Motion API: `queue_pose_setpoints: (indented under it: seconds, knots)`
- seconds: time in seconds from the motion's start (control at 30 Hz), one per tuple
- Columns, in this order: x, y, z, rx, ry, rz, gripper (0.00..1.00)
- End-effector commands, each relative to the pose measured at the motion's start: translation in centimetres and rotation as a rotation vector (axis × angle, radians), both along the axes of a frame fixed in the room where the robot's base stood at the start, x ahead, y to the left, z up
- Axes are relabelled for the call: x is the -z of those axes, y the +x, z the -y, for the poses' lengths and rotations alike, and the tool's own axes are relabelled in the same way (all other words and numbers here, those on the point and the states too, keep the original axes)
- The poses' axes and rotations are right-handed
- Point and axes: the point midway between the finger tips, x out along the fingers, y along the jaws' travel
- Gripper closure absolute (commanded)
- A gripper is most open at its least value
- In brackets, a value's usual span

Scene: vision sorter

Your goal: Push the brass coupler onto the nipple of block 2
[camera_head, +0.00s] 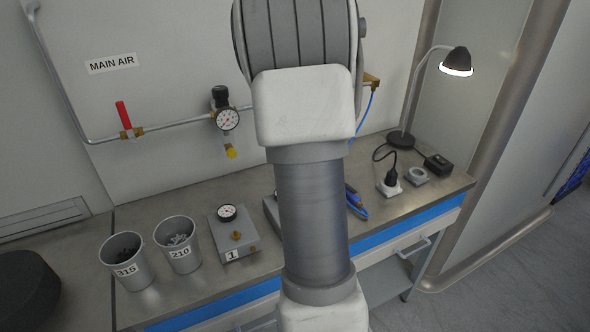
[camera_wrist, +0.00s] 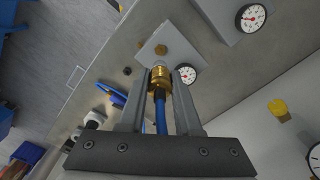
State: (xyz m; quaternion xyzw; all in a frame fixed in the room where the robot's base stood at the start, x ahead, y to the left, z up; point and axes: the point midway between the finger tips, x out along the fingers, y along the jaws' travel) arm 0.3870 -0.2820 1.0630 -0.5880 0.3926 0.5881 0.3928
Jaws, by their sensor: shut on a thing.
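My gripper (camera_wrist: 160,92) is shut on the brass coupler (camera_wrist: 160,78) in the wrist view. The blue hose (camera_wrist: 161,118) runs from the coupler back between the fingers. The coupler's front end is at block 2 (camera_wrist: 177,43), a grey block with a brass fitting (camera_wrist: 160,49) and a white-faced gauge (camera_wrist: 186,74). I cannot tell whether the coupler touches the nipple or stands just short of it. In the head view my arm hides my gripper and nearly all of block 2; only its left edge (camera_head: 270,209) shows.
Block 1 (camera_head: 245,246) with its gauge stands left of my arm, beside cups 210 (camera_head: 179,260) and 315 (camera_head: 128,276). Blue-handled pliers (camera_head: 356,203), a black plug (camera_head: 391,178) and a lamp (camera_head: 401,139) are to the right. A regulator (camera_head: 224,110) hangs on the wall.

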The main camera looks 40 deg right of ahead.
Motion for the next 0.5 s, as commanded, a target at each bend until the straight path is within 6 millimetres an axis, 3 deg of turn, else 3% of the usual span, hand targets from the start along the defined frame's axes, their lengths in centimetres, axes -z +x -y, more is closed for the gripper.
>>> queue_pose_setpoints:
  seconds: [0.5]
  knots:
    - [3.4,0.0,0.0,0.0,0.0,0.0,1.0]
